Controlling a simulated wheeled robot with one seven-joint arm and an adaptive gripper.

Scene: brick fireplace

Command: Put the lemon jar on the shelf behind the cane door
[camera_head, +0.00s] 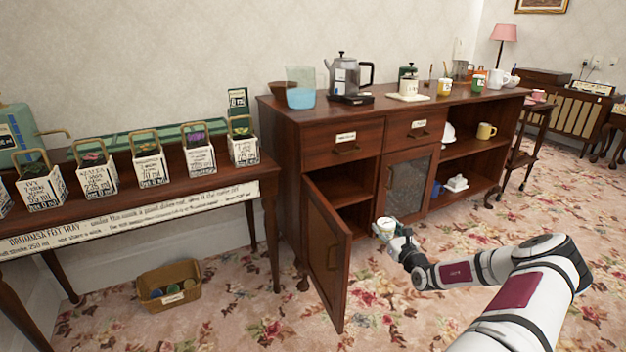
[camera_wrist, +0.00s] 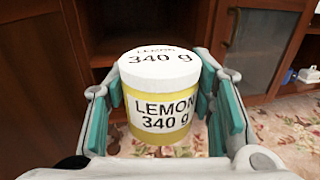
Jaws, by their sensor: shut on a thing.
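The lemon jar (camera_wrist: 158,105) is yellow with a white lid and a label reading "LEMON 340 g". It stands upright between the teal finger pads of my gripper (camera_wrist: 165,120) in the wrist view. In the head view my gripper (camera_head: 392,236) holds the jar (camera_head: 385,225) in front of the sideboard's open compartment. The cane door (camera_head: 327,251) is swung open towards the front left. Behind it, a shelf (camera_head: 350,190) shows inside the dark compartment; its far part is hidden in shadow.
A closed glazed door (camera_head: 408,184) is right of the opening. A kettle (camera_head: 345,75) and other ware stand on the sideboard top (camera_head: 300,112). A basket (camera_head: 168,285) lies on the carpet.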

